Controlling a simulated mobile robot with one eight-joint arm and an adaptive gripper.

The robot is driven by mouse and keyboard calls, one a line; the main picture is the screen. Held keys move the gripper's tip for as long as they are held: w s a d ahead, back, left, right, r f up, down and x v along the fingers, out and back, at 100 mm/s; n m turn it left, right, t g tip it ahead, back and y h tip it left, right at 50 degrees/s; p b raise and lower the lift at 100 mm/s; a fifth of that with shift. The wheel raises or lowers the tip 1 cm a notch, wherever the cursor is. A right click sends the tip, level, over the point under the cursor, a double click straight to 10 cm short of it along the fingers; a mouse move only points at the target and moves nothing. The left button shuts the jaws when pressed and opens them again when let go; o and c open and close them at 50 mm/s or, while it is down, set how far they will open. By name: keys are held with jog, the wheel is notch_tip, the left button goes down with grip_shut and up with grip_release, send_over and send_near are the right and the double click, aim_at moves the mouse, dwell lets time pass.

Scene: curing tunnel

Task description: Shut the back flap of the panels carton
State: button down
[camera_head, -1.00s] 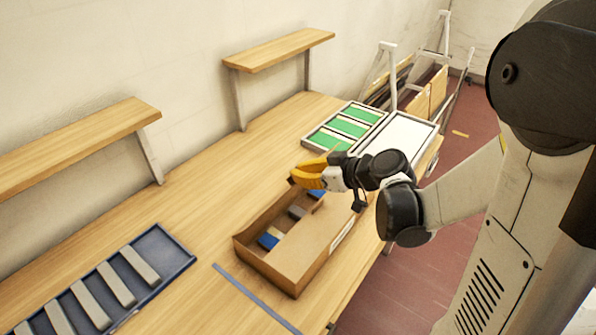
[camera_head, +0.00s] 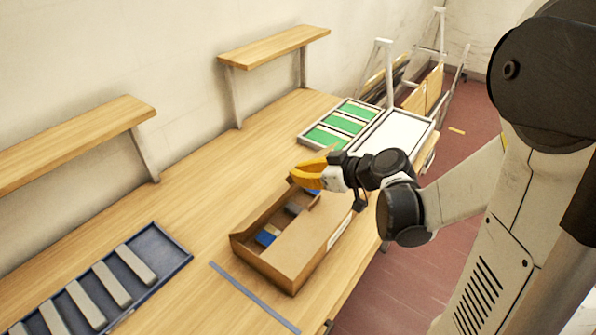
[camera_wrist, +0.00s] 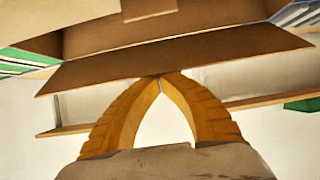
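The panels carton (camera_head: 268,266) is a brown open box on the wooden bench. Blue, grey and tan pieces show inside its left half. A wide brown flap (camera_head: 308,240) lies over its right half, and a white label is on its right side. My gripper (camera_head: 303,176), with yellow fingers, is over the carton's far end and hides part of it. In the wrist view, the fingertips (camera_wrist: 160,77) meet with nothing between them. They are at the lower edge of a tilted brown flap (camera_wrist: 175,57); I cannot tell whether they touch it.
A tray with green panels (camera_head: 342,125) and a white-topped tray (camera_head: 398,138) stand beyond the carton. A blue tray with grey bars (camera_head: 170,247) is at front left. A blue-grey strip (camera_head: 250,293) lies near the carton. Wall shelves (camera_head: 275,46) overhang the bench's back.

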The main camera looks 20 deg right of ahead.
jog(key=shift+s+d+f+b, duration=0.55)
jog(key=shift+s+f+b, duration=0.15)
jog(key=shift+f+b, duration=0.1)
dwell(1.2)
jog(key=shift+s+d+f+b, duration=0.2)
jog(key=shift+s+f+b, duration=0.1)
jog(key=shift+f+b, duration=0.25)
jog(key=shift+s+d+f+b, duration=0.2)
jog(key=shift+s+f+b, duration=0.1)
jog(key=shift+f+b, duration=0.2)
dwell(2.6)
jog(key=shift+r, duration=0.1)
dwell(0.3)
